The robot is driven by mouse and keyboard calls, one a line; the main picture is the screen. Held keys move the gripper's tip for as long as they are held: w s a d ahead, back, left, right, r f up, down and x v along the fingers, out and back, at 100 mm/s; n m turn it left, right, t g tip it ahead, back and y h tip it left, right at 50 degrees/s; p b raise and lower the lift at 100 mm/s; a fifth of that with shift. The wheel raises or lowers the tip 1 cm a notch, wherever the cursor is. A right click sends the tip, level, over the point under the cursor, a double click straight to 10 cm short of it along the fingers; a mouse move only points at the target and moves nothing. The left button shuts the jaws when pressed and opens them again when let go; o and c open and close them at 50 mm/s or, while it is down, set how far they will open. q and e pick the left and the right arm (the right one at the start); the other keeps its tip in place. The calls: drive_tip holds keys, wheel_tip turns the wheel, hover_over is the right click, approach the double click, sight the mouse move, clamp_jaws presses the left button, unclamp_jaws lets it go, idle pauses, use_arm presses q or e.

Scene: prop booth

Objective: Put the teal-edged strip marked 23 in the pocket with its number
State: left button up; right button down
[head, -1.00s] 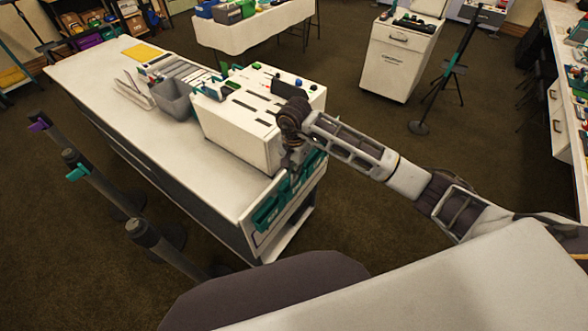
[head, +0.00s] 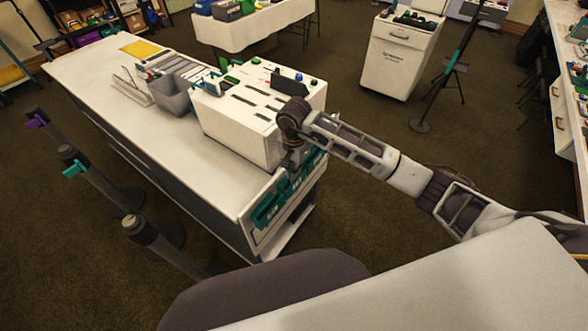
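My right gripper (head: 292,160) hangs at the near end of the white table, beside the near face of the white slotted box (head: 232,128). It is small and partly behind its own wrist, so I cannot tell whether its fingers are open or shut or hold anything. Teal pieces (head: 268,211) sit in a row on the table's near end panel, just below the gripper. The box has several dark slots in its top, and a dark plate (head: 289,84) stands up from it. No number is legible, so I cannot pick out the strip marked 23 or its pocket. My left gripper is not in view.
A grey bin (head: 172,97) and a pale holder (head: 132,88) stand left of the box. A yellow sheet (head: 141,50) lies at the table's far end. Dark posts (head: 147,236) line the table's left side. The table's near left top is bare.

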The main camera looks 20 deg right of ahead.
drive_tip(key=shift+f, duration=0.2)
idle(0.4)
drive_tip(key=c, duration=1.6)
unclamp_jaws()
drive_tip(key=shift+o, duration=0.2)
drive_tip(key=shift+r, duration=6)
drive_tip(key=shift+a, duration=0.1)
